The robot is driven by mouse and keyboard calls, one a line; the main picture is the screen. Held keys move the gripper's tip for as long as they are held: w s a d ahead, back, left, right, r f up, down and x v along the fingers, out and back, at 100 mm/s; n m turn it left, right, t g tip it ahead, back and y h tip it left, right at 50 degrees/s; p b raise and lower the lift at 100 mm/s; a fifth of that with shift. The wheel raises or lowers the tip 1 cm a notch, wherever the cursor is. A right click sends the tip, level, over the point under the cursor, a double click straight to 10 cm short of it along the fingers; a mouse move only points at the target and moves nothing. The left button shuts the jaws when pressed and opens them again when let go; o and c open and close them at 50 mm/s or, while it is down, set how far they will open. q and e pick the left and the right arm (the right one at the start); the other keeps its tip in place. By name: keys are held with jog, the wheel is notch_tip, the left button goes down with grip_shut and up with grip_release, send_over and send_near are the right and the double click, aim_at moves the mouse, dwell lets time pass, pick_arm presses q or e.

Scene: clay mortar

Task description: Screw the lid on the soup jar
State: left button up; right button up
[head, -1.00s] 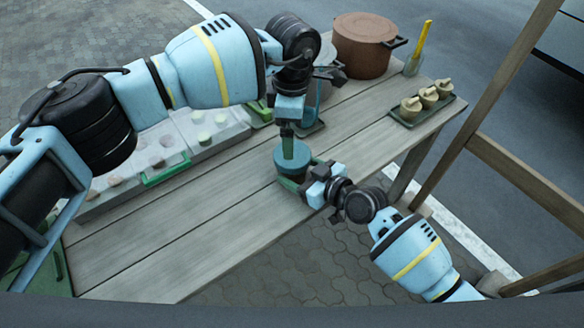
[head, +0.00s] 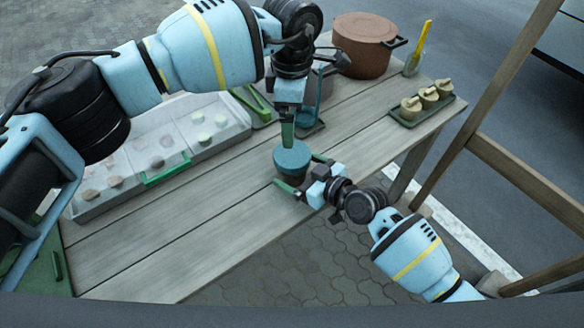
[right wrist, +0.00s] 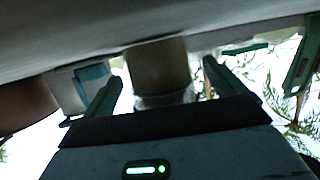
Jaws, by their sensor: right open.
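The soup jar (head: 290,178) stands upright on the table near its front edge, with the round teal lid (head: 292,157) on its top. I cannot tell how tightly the lid sits. My right gripper (head: 304,173) is open, with its fingers on either side of the jar and apart from it. In the right wrist view the tan jar (right wrist: 158,68) shows between the two spread fingers. My left gripper (head: 288,145) points down just above the lid. Its fingers overlap in the head view, so its opening is hidden.
A white tray (head: 235,128) with several round pieces lies to the left. A brown pot (head: 362,48), a cup with a yellow-handled tool (head: 420,45) and a dark tray (head: 440,107) of small lidded pots stand behind. The front-left planks are bare.

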jog(key=shift+v, duration=3.9)
jog(key=shift+d, duration=0.1)
